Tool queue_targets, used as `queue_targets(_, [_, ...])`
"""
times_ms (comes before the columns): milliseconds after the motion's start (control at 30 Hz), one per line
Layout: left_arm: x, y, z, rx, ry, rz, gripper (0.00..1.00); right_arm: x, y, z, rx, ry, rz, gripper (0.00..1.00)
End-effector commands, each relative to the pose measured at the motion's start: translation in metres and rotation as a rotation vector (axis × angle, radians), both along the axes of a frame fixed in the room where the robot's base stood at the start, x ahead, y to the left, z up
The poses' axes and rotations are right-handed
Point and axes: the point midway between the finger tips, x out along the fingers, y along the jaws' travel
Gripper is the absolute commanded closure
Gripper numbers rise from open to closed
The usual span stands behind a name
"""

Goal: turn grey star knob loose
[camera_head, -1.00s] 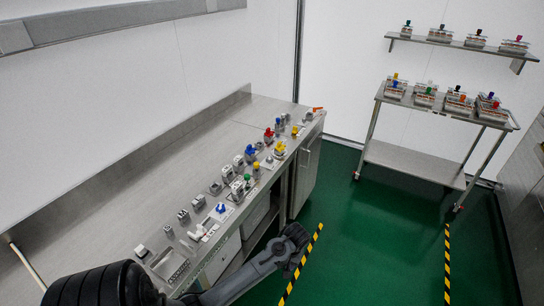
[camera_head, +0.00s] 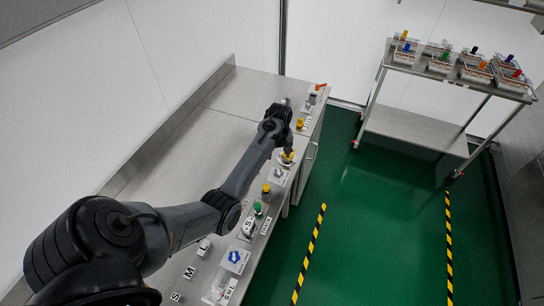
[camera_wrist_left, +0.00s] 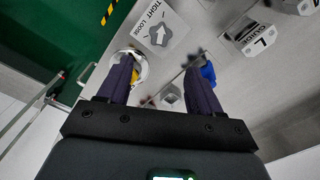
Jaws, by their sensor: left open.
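My left gripper (camera_head: 286,148) reaches over the bench's right edge. It shows in the left wrist view (camera_wrist_left: 160,75) with its two dark fingers apart and nothing clasped. A pale round part (camera_wrist_left: 139,68) with yellow is partly hidden by the left finger in the picture. A blue part (camera_wrist_left: 207,72) is beside the other finger. My right gripper is in neither view.
The steel bench (camera_head: 222,108) carries a row of fixtures along its right edge, including a green knob (camera_head: 257,208) and a blue-marked plate (camera_head: 235,260). Its left part is clear. A trolley (camera_head: 410,118) with several colored-knob units stands beyond the green floor.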

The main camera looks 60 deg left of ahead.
Motion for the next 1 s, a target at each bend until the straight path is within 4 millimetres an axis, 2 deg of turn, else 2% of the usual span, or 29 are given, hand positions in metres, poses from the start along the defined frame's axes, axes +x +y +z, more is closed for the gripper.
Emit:
queue_targets(167, [0.0, -0.001, -0.018, -0.002, 0.002, 0.0, 0.35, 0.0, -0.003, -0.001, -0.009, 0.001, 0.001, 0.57])
queue_targets(600, [0.0, 0.0, -0.086, 0.0, 0.002, 0.0, 0.35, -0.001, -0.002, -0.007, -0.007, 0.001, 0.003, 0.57])
queue_targets(800, [0.0, 0.0, -0.101, 0.002, -0.001, 0.0, 0.35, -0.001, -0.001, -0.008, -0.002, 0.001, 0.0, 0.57])
queue_targets(1000, [0.0, 0.0, -0.105, 0.001, 0.0, 0.0, 0.35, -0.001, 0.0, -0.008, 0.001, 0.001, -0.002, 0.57])
